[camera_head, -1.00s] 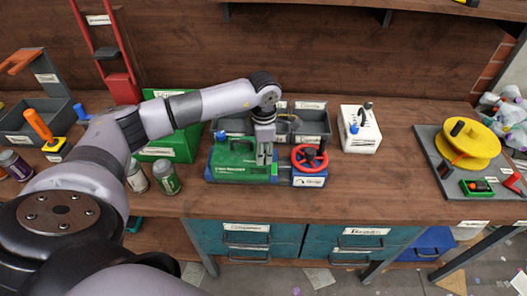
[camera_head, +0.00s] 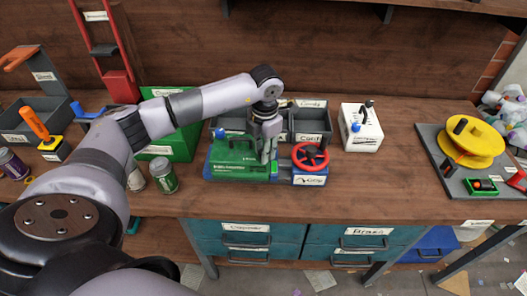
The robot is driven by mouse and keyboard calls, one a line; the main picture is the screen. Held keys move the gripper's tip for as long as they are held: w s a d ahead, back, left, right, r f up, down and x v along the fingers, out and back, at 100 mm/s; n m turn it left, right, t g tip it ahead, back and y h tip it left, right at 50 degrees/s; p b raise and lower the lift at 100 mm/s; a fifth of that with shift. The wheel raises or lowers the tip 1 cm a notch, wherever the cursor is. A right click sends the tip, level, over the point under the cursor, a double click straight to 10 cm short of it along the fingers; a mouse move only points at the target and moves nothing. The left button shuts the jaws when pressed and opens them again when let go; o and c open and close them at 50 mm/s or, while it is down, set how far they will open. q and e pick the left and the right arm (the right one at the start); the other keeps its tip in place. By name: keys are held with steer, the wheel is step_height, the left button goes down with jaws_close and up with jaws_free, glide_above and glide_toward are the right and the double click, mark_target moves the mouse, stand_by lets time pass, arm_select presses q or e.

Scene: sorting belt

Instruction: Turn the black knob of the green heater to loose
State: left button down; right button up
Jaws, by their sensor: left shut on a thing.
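The green heater (camera_head: 232,166) is a low green box with a white-lettered front and a blue cap at its back left. It stands on the workbench, left of a blue unit with a red wheel. My left gripper (camera_head: 267,158) comes down from above at the heater's right end. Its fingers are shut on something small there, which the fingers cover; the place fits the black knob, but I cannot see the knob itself. My right gripper is not in view.
The red wheel (camera_head: 311,157) stands close to the right of my left gripper. Grey bins (camera_head: 311,121) are behind it. Two cans (camera_head: 163,176) stand left of the heater.

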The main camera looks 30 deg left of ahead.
arm_select(q)
steer(key=n+b, duration=0.1)
steer(key=n, duration=0.4)
steer(key=shift+n, duration=0.3)
steer(key=n, duration=0.6)
steer(key=shift+w, duration=0.1)
steer(key=n, duration=0.5)
steer(key=shift+n+g, duration=0.3)
steer(key=shift+n, duration=0.1)
steer(key=n+p, duration=0.1)
steer(key=n, duration=0.4)
steer(key=shift+n, duration=0.4)
steer(key=c, duration=1.3)
jaws_free()
